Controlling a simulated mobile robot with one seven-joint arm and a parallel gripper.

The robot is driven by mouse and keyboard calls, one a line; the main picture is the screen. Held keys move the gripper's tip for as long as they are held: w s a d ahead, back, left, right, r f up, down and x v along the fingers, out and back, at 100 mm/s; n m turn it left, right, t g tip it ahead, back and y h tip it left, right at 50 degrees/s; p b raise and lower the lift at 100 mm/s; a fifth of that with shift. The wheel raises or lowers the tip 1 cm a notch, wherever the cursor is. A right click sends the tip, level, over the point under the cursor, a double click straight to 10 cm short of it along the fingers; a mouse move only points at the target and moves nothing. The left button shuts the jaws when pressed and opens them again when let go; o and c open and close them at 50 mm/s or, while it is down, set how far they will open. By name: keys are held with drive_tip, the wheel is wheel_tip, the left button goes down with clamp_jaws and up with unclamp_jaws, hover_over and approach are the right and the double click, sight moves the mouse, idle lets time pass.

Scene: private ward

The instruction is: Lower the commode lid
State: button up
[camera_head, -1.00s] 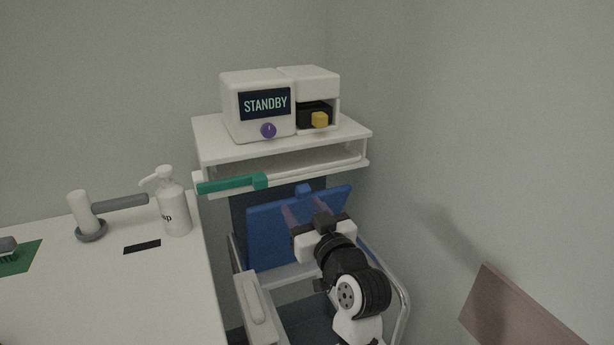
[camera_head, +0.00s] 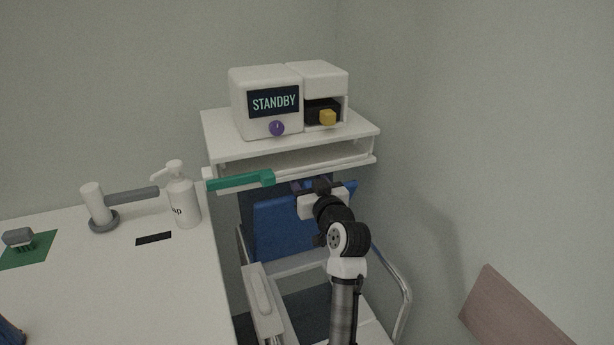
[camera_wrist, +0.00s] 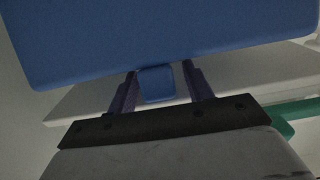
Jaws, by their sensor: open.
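The commode lid (camera_head: 285,232) is a blue panel standing raised against the back of the commode chair, under the white shelf. Its broad blue face also fills the top of the wrist view (camera_wrist: 170,40). A small blue tab (camera_wrist: 156,84) sticks out from the lid's edge. My gripper (camera_head: 308,185) is at the lid's upper edge, partly hidden in the head view by my own wrist. In the wrist view its two purple fingers (camera_wrist: 162,88) are open, one on each side of the tab, with gaps visible. I cannot tell whether either finger touches it.
A white shelf (camera_head: 225,150) with a STANDBY device (camera_head: 265,103) and a green handle (camera_head: 240,181) is close above my gripper. The chair's armrest (camera_head: 263,300) is at left, a metal rail (camera_head: 404,290) at right. A counter (camera_head: 110,290) with a soap bottle (camera_head: 182,200) stands left.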

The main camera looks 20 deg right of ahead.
drive_tip(key=shift+w, duration=0.4)
drive_tip(key=shift+c, duration=0.4)
clamp_jaws()
